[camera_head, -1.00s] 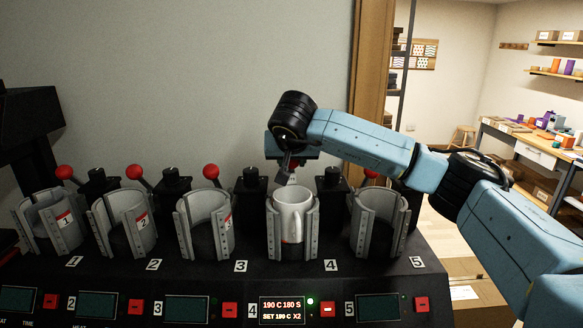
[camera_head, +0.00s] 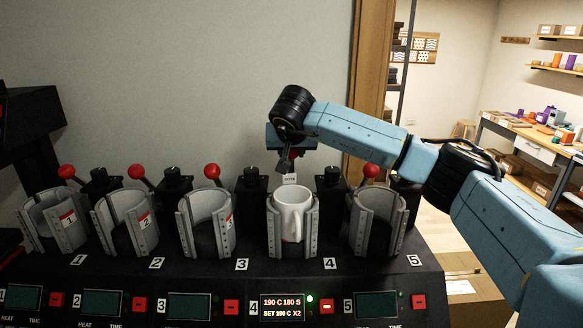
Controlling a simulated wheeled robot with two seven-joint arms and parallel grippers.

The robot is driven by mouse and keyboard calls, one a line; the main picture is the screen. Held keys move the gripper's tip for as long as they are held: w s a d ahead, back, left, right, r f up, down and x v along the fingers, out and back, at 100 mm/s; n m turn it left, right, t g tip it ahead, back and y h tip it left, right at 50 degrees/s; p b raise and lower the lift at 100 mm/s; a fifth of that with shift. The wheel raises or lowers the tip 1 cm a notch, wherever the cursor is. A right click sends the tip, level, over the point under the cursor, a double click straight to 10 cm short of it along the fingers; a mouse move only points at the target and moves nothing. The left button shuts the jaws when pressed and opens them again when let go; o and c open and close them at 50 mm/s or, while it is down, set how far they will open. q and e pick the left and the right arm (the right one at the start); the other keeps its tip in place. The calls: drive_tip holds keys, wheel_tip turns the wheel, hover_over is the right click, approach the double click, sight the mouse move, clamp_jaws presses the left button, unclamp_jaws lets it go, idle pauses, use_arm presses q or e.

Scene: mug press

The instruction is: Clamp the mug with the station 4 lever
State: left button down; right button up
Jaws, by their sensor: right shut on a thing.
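My right gripper (camera_head: 288,162) is above and behind the mug, pointing down. It is shut on the red knob of the station 4 lever (camera_head: 297,153), which shows only in part beside the fingers. The lever's shaft is mostly hidden behind the mug and gripper. The station 4 display (camera_head: 283,308) is lit, with a green light beside it. My left gripper is not in view.
Stations 1, 2, 3 and 5 have empty clamps, such as the station 3 clamp (camera_head: 184,222) and station 5 clamp (camera_head: 401,228). Their red lever knobs, like the station 3 knob (camera_head: 212,171), stand behind them. A wall rises close behind the press.

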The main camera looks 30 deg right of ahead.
drive_tip(key=shift+w, duration=0.1)
drive_tip(key=shift+w+d+r+p, duration=0.15)
drive_tip(key=shift+w+d+p, duration=0.15)
drive_tip(key=shift+w+p, duration=0.05)
drive_tip(key=shift+w+d+p, duration=0.25)
drive_tip(key=shift+w+d, duration=0.05)
drive_tip(key=shift+w, duration=0.2)
drive_tip(key=shift+w+d+p, duration=0.2)
drive_tip(key=shift+w+d, duration=0.05)
drive_tip(key=shift+w, duration=0.2)
drive_tip(key=o, duration=0.7)
